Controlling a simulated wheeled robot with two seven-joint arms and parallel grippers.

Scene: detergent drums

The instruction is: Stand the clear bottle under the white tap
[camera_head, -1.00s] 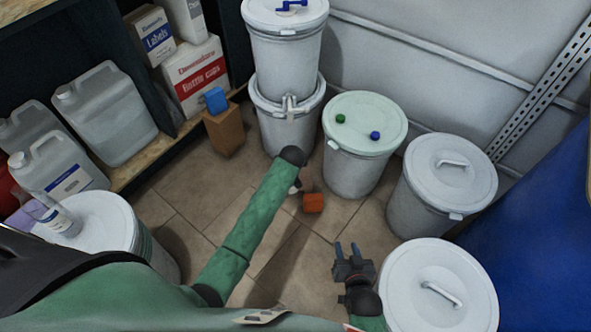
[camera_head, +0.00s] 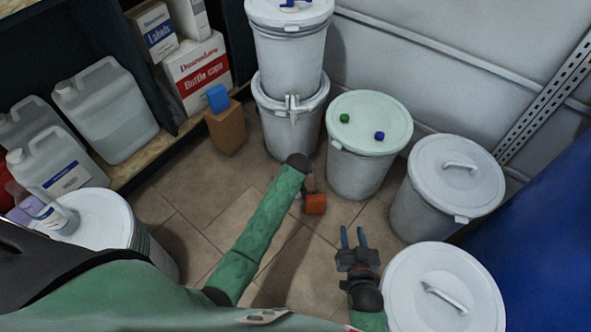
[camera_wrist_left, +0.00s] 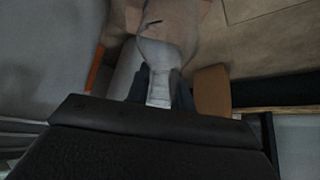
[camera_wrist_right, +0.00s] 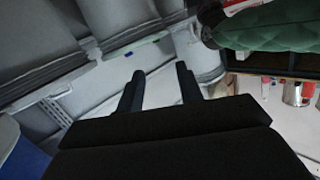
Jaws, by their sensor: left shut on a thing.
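The clear bottle (camera_wrist_left: 165,52) shows in the left wrist view between the dark fingers of my left gripper (camera_wrist_left: 160,92), which is shut on it. In the head view my left arm reaches down to the floor area before the stacked white drums, and its wrist hides most of the gripper and the bottle. The white tap (camera_head: 292,106) sticks out from the lower stacked drum (camera_head: 275,138), beyond my left wrist. My right gripper (camera_head: 353,232) is open and empty beside the front right drum; its parted fingers also show in the right wrist view (camera_wrist_right: 158,82).
An orange block (camera_head: 316,204) lies on the floor right of my left wrist. A brown box with a blue block (camera_head: 226,130) stands left of the tap. A green-lidded drum (camera_head: 367,150) stands right. Another bottle (camera_head: 50,213) stands on the left drum.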

